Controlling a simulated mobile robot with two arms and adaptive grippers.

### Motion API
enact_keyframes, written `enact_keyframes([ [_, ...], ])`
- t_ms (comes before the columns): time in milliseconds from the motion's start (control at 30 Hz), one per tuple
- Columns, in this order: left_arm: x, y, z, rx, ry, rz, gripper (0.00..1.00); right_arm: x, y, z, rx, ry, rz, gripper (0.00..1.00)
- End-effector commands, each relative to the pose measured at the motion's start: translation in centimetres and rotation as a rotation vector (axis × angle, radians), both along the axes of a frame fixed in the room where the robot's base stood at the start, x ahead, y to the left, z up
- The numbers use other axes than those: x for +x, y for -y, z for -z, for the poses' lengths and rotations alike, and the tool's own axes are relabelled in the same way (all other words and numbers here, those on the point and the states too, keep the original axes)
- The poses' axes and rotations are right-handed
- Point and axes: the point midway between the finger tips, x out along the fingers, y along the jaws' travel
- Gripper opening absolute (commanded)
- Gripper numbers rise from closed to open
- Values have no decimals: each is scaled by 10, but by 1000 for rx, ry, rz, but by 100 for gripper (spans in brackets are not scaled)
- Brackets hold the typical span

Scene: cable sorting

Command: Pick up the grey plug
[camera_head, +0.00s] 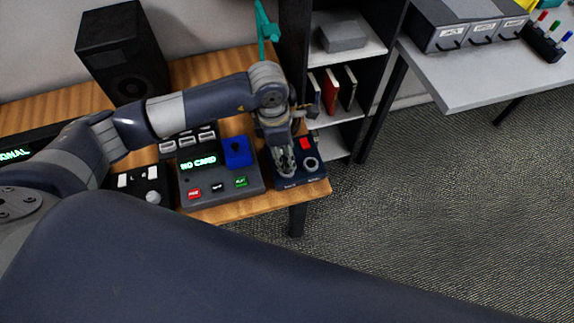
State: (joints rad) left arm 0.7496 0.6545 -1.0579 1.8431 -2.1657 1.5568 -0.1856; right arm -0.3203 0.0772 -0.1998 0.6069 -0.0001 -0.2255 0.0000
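My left gripper (286,170) points down over a dark blue box (315,179) at the right end of the wooden desk. Its fingers are close together, but they are too small to tell whether they are open, shut or holding something. The box has a red part (306,144) and a round grey ring (311,163), both just right of the fingers. I cannot make out the grey plug for certain; the gripper covers the left part of the box. My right gripper is not in view.
A grey console (222,190) reading "NO CARD", with a blue block (237,152), stands left of the gripper. A black speaker (122,55) is at the back left. A dark shelf with books (331,92) stands behind. A grey table (470,75) holds labelled drawers (452,37). Floor at right is clear.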

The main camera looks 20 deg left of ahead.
Motion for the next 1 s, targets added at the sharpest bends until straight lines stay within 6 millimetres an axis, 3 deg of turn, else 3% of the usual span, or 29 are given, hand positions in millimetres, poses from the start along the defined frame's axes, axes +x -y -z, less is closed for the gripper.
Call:
enact_keyframes([
  [200,0,2,27,1,-6,0,44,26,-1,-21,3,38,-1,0],
  [333,2,4,44,-1,-4,-1,44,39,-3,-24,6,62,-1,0],
  [633,2,4,50,-1,-2,1,44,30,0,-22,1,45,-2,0],
  [833,2,4,49,-1,-2,0,0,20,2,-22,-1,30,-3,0],
  [1000,2,4,49,-2,-1,0,0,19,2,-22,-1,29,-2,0],
])
